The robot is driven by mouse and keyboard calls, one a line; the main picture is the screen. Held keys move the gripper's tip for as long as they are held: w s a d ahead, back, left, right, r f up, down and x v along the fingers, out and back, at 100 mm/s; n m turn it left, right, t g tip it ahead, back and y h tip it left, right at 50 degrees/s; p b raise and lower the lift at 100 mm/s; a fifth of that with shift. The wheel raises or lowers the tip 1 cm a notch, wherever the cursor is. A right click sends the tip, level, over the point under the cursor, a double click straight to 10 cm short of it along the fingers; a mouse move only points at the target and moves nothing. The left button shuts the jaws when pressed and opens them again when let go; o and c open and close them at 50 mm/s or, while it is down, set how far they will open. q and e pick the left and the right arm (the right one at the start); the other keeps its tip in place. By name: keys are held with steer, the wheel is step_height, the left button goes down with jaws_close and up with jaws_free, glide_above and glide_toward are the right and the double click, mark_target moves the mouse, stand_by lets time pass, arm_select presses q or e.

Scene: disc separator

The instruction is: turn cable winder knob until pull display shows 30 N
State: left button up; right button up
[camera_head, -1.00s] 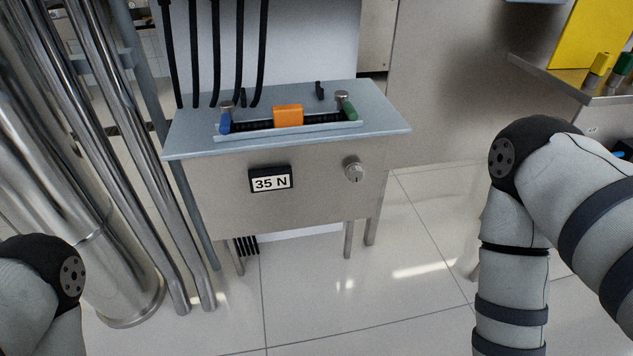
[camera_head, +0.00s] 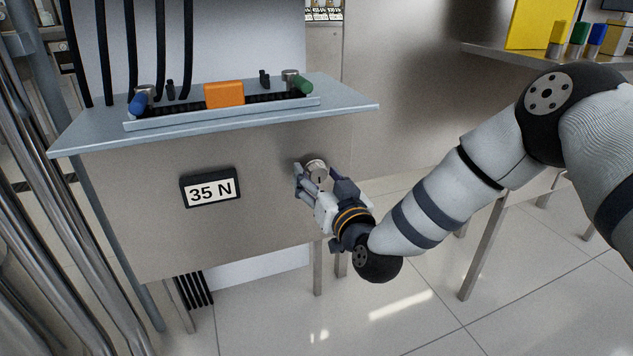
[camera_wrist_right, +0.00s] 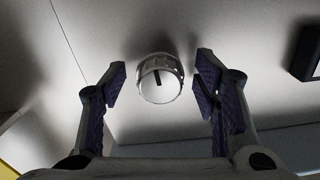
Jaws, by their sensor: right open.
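The cable winder knob (camera_head: 316,169) is a round silver knob on the front panel of a metal cabinet, right of the display. The pull display (camera_head: 210,188) is a black-framed box reading 35 N. My right gripper (camera_head: 321,178) is open at the knob, with its fingers on either side. In the right wrist view the knob (camera_wrist_right: 160,78) sits between and just beyond the two spread fingertips (camera_wrist_right: 162,78), with a gap on both sides. A dark mark on the knob face points up there. My left gripper is not in view.
The cabinet's blue-grey top (camera_head: 90,128) overhangs the panel. On it are an orange block (camera_head: 224,94), a blue cylinder (camera_head: 138,103) and a green cylinder (camera_head: 302,86) along a black chain or track. Metal pipes (camera_head: 30,190) stand at the left.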

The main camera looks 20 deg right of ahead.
steer(key=shift+w, duration=0.35)
steer(key=shift+c, duration=0.3)
steer(key=c, duration=1.1)
steer(key=n+p, duration=0.2)
steer(key=shift+r+p, duration=0.35)
steer(key=shift+f+n, duration=0.15)
steer(key=shift+n, duration=0.35)
steer(key=shift+f, duration=0.2)
steer(key=o, duration=1.2)
steer(key=shift+c, duration=0.2)
